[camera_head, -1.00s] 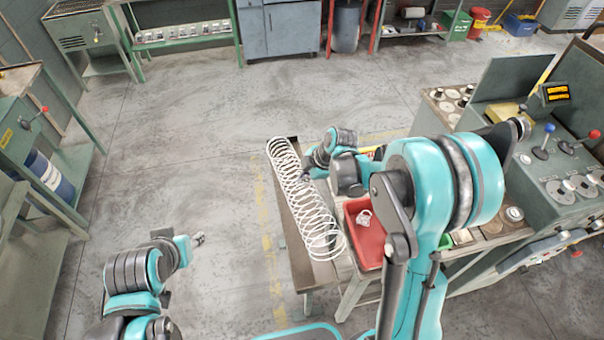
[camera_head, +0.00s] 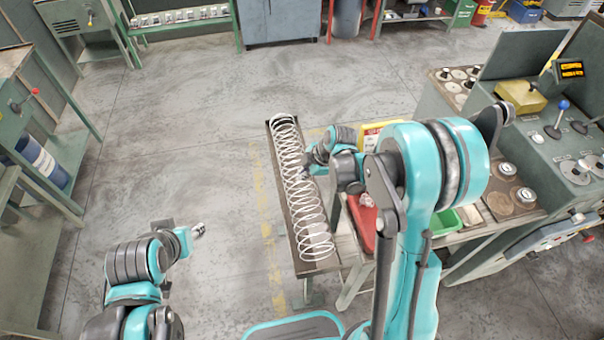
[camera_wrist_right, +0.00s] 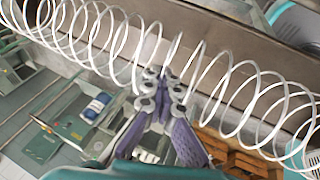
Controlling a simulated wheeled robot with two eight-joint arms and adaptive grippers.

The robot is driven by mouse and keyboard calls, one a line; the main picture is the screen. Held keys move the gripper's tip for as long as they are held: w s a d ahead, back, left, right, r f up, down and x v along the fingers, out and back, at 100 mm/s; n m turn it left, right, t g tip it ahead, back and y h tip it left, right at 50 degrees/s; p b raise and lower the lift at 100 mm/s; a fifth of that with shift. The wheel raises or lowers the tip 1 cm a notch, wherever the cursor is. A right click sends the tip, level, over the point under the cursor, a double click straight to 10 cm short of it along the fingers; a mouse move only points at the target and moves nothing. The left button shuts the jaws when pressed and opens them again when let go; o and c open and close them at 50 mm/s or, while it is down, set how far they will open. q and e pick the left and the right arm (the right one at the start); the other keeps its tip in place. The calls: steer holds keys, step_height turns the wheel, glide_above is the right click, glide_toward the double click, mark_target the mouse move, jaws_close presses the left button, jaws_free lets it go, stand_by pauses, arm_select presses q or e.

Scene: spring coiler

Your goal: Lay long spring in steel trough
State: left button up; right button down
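The long spring (camera_head: 301,195) is a white open coil lying lengthwise over the steel trough (camera_head: 277,150), roughly lined up with it. I cannot tell whether it rests on the trough floor or hangs just above it. My right gripper (camera_head: 307,168) reaches in from the right at the spring's middle. In the right wrist view the gripper (camera_wrist_right: 164,90) has its fingertips close together on the middle coils of the spring (camera_wrist_right: 225,85), with the trough (camera_wrist_right: 225,32) behind. My left gripper (camera_head: 198,231) is away over the floor at left; its fingers are too small to judge.
A red bin (camera_head: 362,222) and a green bin (camera_head: 445,222) sit on the bench right of the trough. A yellow box (camera_head: 376,134) stands behind my right wrist. The coiler console (camera_head: 545,135) is at right. The floor left of the trough is clear.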

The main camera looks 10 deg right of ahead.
steer(key=c, duration=1.6)
jaws_free()
steer(key=shift+c, duration=0.2)
steer(key=v, duration=1.2)
